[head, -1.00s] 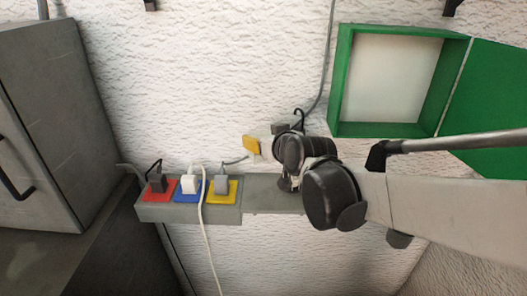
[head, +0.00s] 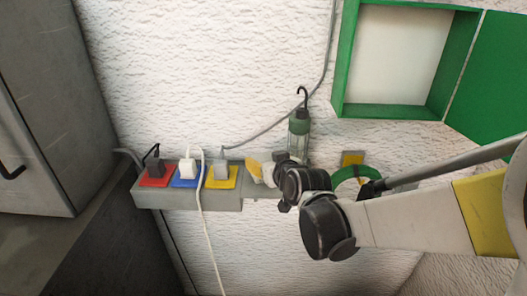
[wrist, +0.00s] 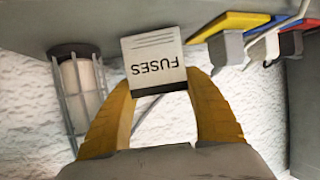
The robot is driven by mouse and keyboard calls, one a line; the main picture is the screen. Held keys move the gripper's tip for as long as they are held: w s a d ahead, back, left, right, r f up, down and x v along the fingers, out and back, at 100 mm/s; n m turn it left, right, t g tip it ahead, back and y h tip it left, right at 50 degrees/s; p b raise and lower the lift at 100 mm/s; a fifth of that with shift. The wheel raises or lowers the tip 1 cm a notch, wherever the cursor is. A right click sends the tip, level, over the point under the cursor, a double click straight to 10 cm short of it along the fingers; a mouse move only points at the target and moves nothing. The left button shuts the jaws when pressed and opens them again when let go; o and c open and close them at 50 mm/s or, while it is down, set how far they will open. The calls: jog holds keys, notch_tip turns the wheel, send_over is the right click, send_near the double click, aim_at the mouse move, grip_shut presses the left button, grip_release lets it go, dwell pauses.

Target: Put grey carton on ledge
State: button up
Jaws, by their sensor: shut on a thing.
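The grey carton (wrist: 155,52), a small pale box marked "FUSES" with a dark band, is held between the yellow fingers of my gripper (wrist: 160,84) in the wrist view. My gripper is shut on it. In the head view my gripper (head: 262,172) is at the right part of the grey ledge (head: 215,201); the carton cannot be made out there. The ledge also fills the top of the wrist view (wrist: 110,18), behind the carton. I cannot tell whether the carton touches the ledge.
A red plate (head: 154,181), a blue plate (head: 183,183) and a yellow plate (head: 223,183) with plugs occupy the ledge's left part. A white cord (head: 201,225) hangs in front. A caged lamp (head: 299,147) stands close right of my gripper. A green open cabinet (head: 390,111) is upper right.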

jog(key=shift+f, duration=0.1)
jog(key=o, duration=1.2)
jog(key=shift+r, duration=0.25)
jog(key=p+v, duration=0.4)
jog(key=v, duration=0.8)
jog(key=s+d+f+m+g+h, duration=0.2)
jog(key=s+d+m+g+h, duration=0.2)
jog(key=s+d, duration=1)
jog(key=s+g, duration=0.1)
jog(key=s, duration=0.2)
jog(key=shift+d+f+g+h, duration=0.2)
jog(key=shift+d+g+h, duration=0.1)
jog(key=shift+d+h, duration=0.1)
jog(key=shift+s+a, duration=0.1)
